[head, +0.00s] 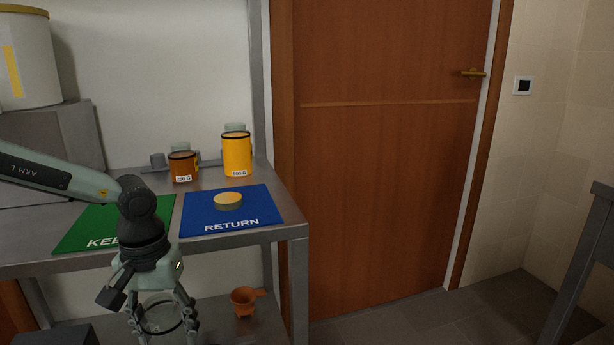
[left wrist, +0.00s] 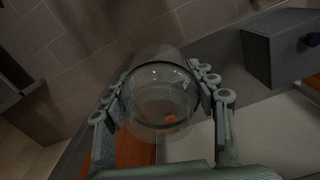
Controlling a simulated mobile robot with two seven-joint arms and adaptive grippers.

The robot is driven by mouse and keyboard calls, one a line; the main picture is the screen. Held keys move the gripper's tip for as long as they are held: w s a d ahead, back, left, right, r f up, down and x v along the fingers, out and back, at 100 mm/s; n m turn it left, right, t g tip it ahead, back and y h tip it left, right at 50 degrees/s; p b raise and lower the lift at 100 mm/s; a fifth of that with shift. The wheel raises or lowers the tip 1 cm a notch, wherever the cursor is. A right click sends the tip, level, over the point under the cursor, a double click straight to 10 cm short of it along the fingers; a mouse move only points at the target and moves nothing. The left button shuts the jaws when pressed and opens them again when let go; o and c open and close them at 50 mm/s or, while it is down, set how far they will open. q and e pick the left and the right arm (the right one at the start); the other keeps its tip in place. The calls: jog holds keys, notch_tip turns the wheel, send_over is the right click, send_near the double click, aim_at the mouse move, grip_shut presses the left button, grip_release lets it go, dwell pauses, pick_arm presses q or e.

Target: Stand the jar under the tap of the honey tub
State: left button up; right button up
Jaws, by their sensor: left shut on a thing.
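The clear glass jar (head: 162,318) is between the fingers of my left gripper (head: 163,328), which is shut on it. They are in front of the bench, below the level of its top, at the lower left of the head view. In the left wrist view the jar (left wrist: 160,98) fills the space between both fingers (left wrist: 162,85). A large pale tub (head: 32,60) with a yellow rim and yellow strip, likely the honey tub, stands on a grey block at the upper left. Its tap is not visible. My right gripper is not in view.
The bench holds a green KEEP mat (head: 80,236), a blue RETURN mat (head: 258,209) with a round lid-like piece (head: 228,201), and labelled amber (head: 182,167) and yellow (head: 236,155) jars behind. An orange funnel-like cup (head: 244,301) sits on the lower shelf. A door is right.

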pick_arm(q)
jog(key=s+a+r+n, duration=0.1)
jog(key=a+r+n, duration=0.15)
jog(key=a, duration=0.55)
jog(key=a+r+n, duration=0.1)
jog(key=a+r, duration=0.2)
jog(key=a, duration=0.5)
jog(key=s+a+f+n, duration=0.3)
jog(key=s+a+f, duration=0.2)
jog(key=s+a, duration=0.2)
jog(key=shift+s+a+f, duration=0.15)
jog(key=shift+a+f, duration=0.05)
jog(key=shift+a, duration=0.1)
jog(key=shift+f, duration=0.1)
